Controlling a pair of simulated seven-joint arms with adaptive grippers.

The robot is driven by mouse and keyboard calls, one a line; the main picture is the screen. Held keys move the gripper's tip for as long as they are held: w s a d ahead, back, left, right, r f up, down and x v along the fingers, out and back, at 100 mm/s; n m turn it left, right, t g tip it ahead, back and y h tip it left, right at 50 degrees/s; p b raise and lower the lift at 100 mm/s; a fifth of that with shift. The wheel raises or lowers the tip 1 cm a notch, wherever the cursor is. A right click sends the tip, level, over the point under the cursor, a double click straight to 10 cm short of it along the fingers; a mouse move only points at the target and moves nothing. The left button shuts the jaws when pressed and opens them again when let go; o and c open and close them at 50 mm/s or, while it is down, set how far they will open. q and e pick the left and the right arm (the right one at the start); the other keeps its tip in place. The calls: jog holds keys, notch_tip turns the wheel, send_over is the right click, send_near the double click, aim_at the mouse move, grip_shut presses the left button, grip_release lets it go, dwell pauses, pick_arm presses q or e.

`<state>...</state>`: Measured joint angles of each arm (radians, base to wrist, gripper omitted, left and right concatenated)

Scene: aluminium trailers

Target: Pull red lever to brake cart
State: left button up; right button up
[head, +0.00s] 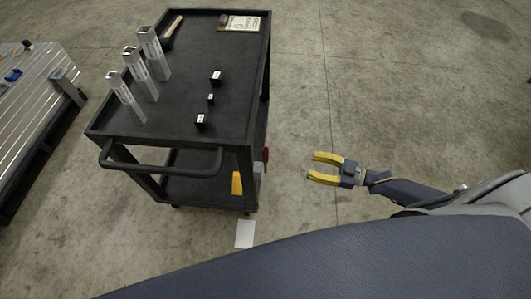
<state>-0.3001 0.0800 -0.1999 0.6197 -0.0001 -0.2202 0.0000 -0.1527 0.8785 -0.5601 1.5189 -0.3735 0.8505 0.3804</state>
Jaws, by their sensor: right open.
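The black cart (240,80) stands left of centre with its push handle toward me. A small red part, likely the red lever (265,154), shows low at the cart's right side; most of it is hidden behind the cart's edge. My right gripper (310,168) has yellow fingers spread open and empty. It is to the right of the red part, apart from it, with its fingers pointing left toward the cart. My left gripper is not in view.
On the cart's top stand several upright metal profiles (133,72), small black blocks (216,77), a hammer (172,28) and a sign (240,23). A yellow piece (237,183) shows low on the cart. An aluminium trailer (35,85) is at the left. Floor right of the cart is clear.

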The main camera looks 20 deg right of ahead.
jog(key=a+r+y, duration=0.1)
jog(key=r, duration=0.1)
send_near(265, 153)
jog(key=shift+m, duration=0.3)
jog(key=w+a, duration=0.2)
jog(key=w+a+f, duration=0.1)
jog(key=w+a, duration=0.1)
jog(key=a, duration=0.1)
jog(key=w+a+f, duration=0.1)
jog(key=w+a, duration=0.1)
jog(key=shift+w+a+f, duration=0.25)
jog(key=shift+w+a, duration=0.1)
jog(key=shift+w, duration=0.05)
grip_shut()
